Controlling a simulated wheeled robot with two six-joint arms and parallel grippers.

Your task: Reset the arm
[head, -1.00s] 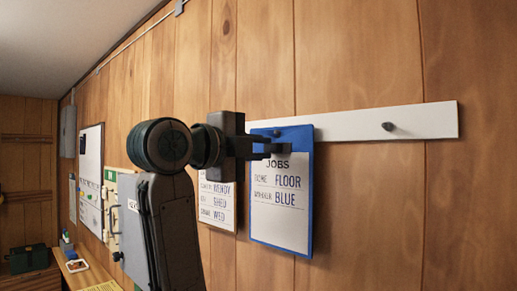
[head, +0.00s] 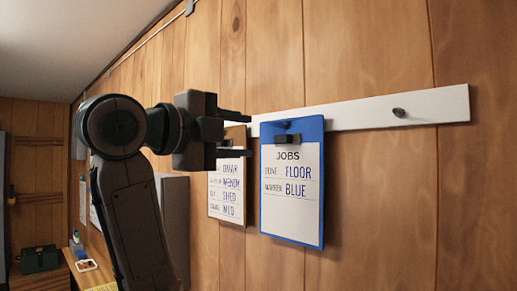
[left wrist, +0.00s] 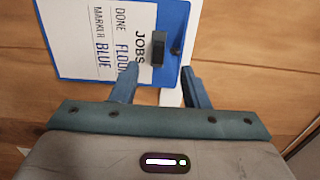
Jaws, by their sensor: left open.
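My left gripper (head: 236,134) is open and empty in the head view, with its two fingers pointing right. In the picture it lies just left of the blue clipboard (head: 321,190), with a gap between. The clipboard hangs from a peg on the white rail (head: 435,104) and carries a JOBS sheet reading FLOOR and BLUE. In the left wrist view the open fingers (left wrist: 158,88) reach toward the clipboard (left wrist: 176,12), which appears turned sideways beyond them. My right gripper is in neither view.
A brown clipboard (head: 227,222) with a written sheet hangs left of the blue one, its top partly behind my gripper. A free peg (head: 399,112) sticks out at right. A green box (head: 40,259) stands far left. The wood wall at right is bare.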

